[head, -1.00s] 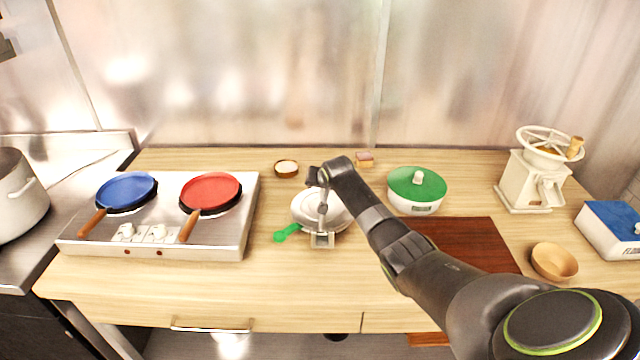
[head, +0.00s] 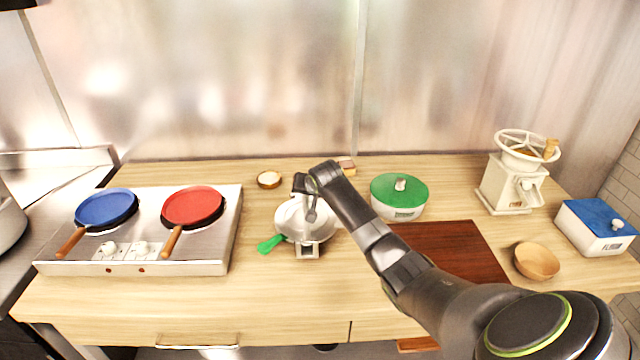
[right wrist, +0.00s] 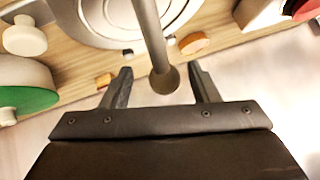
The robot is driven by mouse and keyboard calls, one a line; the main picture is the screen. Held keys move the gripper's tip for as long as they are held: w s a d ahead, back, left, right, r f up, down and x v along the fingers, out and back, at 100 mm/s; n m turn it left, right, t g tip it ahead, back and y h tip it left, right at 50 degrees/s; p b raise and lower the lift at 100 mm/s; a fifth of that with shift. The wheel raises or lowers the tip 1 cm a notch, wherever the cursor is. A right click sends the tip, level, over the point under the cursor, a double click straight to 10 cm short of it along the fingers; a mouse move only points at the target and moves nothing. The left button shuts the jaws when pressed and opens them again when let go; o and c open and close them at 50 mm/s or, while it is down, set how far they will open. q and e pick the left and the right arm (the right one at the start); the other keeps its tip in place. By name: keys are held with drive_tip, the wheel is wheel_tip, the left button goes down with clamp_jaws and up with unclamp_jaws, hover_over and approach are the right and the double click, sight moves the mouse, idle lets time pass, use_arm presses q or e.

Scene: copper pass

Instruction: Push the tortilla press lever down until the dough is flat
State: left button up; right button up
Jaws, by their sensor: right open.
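The tortilla press (head: 291,222) is a round pale metal press on the wooden counter, left of my right arm. My right gripper (head: 303,182) is above the press at the lever's upper end. In the right wrist view the lever (right wrist: 150,40) ends in a round knob between the two fingers of my right gripper (right wrist: 162,84). The fingers are open, with gaps on both sides of the knob. No dough shows; the inside of the press is hidden. My left gripper is not in view.
A stove with a blue pan (head: 105,208) and a red pan (head: 192,206) stands left. A green-lidded container (head: 399,192), brown board (head: 450,250), wooden bowl (head: 536,261) and mill (head: 511,185) are right.

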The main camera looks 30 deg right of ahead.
use_arm(q)
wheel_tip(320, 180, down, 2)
drive_tip(key=shift+b, duration=1)
use_arm(e)
drive_tip(key=v, duration=1.3)
drive_tip(key=shift+f, duration=0.1)
